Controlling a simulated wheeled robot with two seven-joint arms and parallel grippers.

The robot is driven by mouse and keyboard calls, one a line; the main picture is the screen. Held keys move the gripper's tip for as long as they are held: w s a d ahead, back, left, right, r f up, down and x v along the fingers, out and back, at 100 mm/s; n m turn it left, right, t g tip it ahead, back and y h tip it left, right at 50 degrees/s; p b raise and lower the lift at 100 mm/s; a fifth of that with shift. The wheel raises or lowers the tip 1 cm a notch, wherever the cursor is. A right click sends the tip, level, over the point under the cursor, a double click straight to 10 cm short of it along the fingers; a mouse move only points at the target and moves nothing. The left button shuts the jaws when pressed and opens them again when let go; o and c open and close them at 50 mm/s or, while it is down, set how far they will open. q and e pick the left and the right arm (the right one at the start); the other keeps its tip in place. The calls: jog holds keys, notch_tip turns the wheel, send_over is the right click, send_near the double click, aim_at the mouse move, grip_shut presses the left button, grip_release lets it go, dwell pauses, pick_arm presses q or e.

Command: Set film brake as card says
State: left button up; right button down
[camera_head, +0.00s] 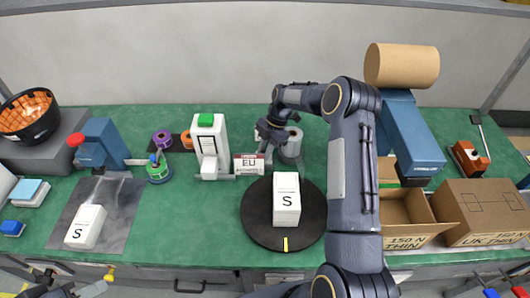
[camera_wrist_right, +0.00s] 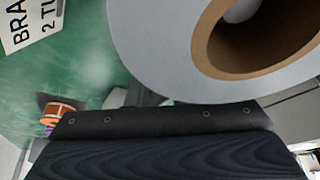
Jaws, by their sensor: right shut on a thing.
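The film roll (camera_head: 290,143) is pale grey-white and stands behind the round black turntable. In the right wrist view the film roll (camera_wrist_right: 170,45) is close, with its brown cardboard core showing. My right gripper (camera_head: 268,130) is at the left side of the roll, shut on a small part that the gripper hides, apparently the film brake. In the right wrist view the card (camera_wrist_right: 27,22) shows "BRA" and "2 TU", cut off.
A white box marked S (camera_head: 286,200) stands on the turntable (camera_head: 255,228); another white S box (camera_head: 86,226) lies on the grey mat at left. A white dispenser (camera_head: 208,142) stands left of the card.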

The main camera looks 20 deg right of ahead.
jog(key=c, duration=1.3)
grip_release()
jog(key=b+v, duration=0.1)
jog(key=v, duration=0.6)
jog(key=shift+b, duration=0.35)
jog(key=shift+d+r, duration=0.15)
jog(key=shift+r, duration=0.25)
